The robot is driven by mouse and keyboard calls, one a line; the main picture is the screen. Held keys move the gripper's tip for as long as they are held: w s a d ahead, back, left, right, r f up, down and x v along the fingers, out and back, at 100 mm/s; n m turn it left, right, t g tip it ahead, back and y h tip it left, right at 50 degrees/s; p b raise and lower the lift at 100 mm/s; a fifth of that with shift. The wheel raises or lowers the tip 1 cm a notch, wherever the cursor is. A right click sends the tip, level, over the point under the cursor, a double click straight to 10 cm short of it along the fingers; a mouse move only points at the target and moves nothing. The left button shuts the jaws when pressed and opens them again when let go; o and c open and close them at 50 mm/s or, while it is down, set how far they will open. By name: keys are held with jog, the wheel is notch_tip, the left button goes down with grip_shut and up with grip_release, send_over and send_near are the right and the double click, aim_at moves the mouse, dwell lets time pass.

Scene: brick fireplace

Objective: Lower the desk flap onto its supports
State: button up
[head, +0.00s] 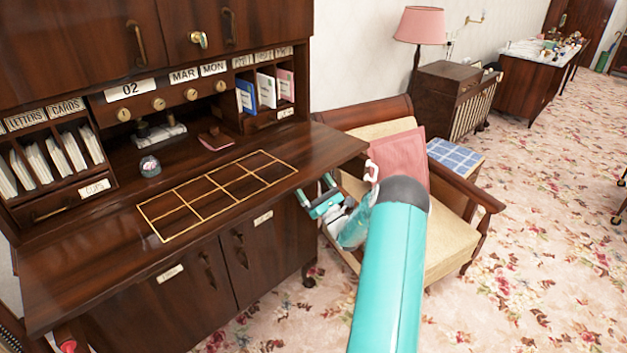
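The desk flap (90,260) is a dark, glossy wooden panel with a yellow grid inlaid on it. It lies about level in front of the desk's pigeonholes. A small red-ended piece (67,346) shows under its front left corner; I cannot tell if it is a support or if the flap touches it. Other supports are hidden under the flap. My gripper (324,203) is beside and below the flap's right end, in front of the armchair.
An armchair (455,250) with a pink cushion (399,163) stands close right of the desk, behind my arm. Cabinet doors (262,255) are below the flap. Flowered carpet (545,240) is clear at right.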

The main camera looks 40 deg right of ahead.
dwell(0.4)
jog(key=o, duration=1)
jog(key=v, duration=1.4)
jog(key=shift+w+f, duration=0.1)
jog(key=shift+f, duration=0.05)
dwell(0.4)
